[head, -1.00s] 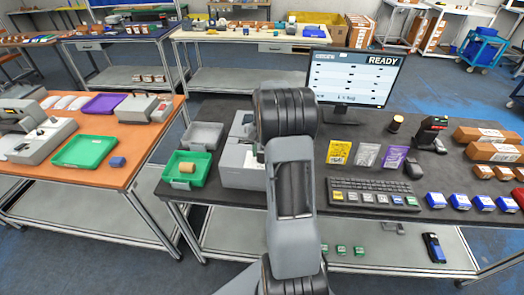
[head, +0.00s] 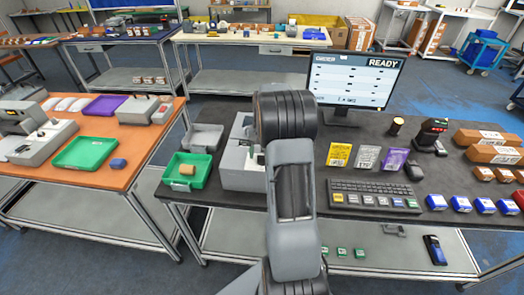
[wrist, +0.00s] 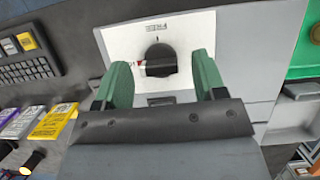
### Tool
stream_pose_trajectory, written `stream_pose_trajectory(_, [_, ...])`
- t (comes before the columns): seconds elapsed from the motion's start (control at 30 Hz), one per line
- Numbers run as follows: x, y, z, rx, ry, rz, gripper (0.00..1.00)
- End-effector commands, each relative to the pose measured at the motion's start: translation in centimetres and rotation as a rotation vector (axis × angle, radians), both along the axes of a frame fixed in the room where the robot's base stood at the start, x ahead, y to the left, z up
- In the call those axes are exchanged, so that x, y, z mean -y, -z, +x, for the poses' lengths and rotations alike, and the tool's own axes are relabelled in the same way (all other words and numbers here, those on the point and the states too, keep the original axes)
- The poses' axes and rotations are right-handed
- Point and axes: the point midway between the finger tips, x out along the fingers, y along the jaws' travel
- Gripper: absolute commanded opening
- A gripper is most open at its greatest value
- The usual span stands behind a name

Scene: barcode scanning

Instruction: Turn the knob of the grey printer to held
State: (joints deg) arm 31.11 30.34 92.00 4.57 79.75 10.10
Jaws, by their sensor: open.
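The grey printer (head: 238,168) stands on the dark table, left of my arm in the head view. In the wrist view its white panel (wrist: 190,35) carries a round black knob (wrist: 158,60) with a raised bar, a red-and-white mark at its left and small print above. My gripper (wrist: 163,76) is open, its green fingers to the left and right of the knob with gaps between. I cannot tell how deep the fingertips reach. In the head view my arm hides most of the gripper and the knob.
A green tray (head: 203,171) with a tan block and a grey tray (head: 206,137) stand left of the printer. The keyboard (head: 372,195), bright pouches and a monitor (head: 355,82) reading READY are on the right. An orange table (head: 60,177) stands further left.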

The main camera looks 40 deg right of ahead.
Motion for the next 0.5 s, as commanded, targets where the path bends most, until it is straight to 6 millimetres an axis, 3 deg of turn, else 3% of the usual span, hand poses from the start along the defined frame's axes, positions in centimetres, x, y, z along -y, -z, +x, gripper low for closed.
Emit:
stream_pose_trajectory(0.17, [0.4,-1.1,0.4,0.003,0.000,-0.001,0.64])
stream_pose_trajectory(0.5, [2.1,-7.4,2.4,0.004,0.000,-0.002,0.64])
